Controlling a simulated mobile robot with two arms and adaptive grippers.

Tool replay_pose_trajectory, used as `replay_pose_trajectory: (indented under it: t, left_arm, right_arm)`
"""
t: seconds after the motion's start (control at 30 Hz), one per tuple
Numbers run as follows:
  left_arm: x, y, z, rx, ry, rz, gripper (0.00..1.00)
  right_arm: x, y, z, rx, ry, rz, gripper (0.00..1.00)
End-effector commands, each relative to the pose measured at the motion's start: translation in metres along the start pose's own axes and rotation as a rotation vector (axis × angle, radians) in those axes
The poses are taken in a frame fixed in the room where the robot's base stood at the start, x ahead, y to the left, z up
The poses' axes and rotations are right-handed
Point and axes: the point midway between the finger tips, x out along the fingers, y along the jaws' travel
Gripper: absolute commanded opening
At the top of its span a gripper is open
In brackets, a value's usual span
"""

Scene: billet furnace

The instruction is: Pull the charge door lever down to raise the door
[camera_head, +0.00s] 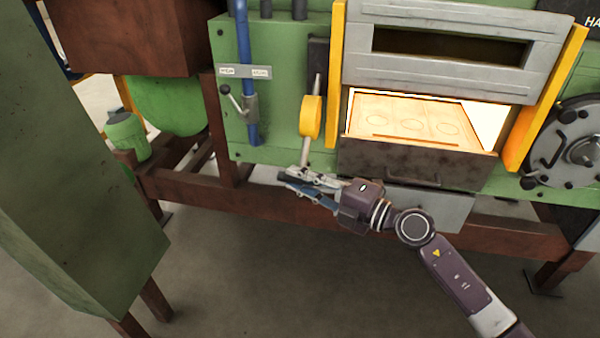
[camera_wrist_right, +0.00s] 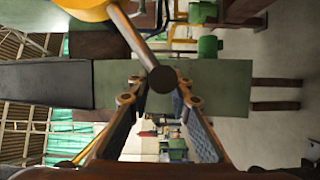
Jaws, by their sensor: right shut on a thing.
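The charge door lever (camera_head: 305,150) is a metal bar on a yellow hub (camera_head: 310,117), left of the furnace mouth. It points downward from the hub. My right gripper (camera_head: 292,181) is shut on the lever's lower end. In the right wrist view the lever (camera_wrist_right: 137,42) ends in a dark round knob (camera_wrist_right: 161,79) between the two fingers. The grey charge door (camera_head: 440,70) stands above a glowing opening (camera_head: 420,118), with a gap under its lower edge. My left gripper is not in view.
Yellow guide posts (camera_head: 337,65) flank the door. A blue pipe with a small black-knobbed valve handle (camera_head: 226,90) is left of the lever. A round grey hatch (camera_head: 575,145) is at the right. A green cabinet (camera_head: 70,170) fills the left side. Open floor lies below.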

Motion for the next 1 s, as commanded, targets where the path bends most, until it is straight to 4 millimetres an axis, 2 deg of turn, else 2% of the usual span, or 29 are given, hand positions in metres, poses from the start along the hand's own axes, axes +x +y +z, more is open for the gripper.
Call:
replay_pose_trajectory:
  t: [0.03,0.37,0.4,0.53,0.87,1.0]
  left_arm:
    - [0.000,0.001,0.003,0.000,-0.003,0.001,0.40]
    - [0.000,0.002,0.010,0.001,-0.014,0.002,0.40]
    - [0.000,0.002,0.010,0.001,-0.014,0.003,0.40]
    - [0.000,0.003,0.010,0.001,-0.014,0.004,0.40]
    - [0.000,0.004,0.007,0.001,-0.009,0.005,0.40]
    - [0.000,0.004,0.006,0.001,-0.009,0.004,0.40]
  right_arm:
    - [-0.002,0.000,0.009,0.001,-0.021,0.004,0.00]
    - [-0.002,-0.002,0.011,-0.002,-0.024,0.002,0.00]
    - [-0.002,-0.002,0.011,-0.002,-0.025,0.001,0.21]
    - [-0.002,-0.002,0.011,-0.002,-0.024,0.001,0.34]
    - [-0.004,-0.004,0.008,-0.001,-0.020,-0.002,0.34]
    - [-0.017,-0.005,0.008,-0.001,-0.019,-0.005,0.34]
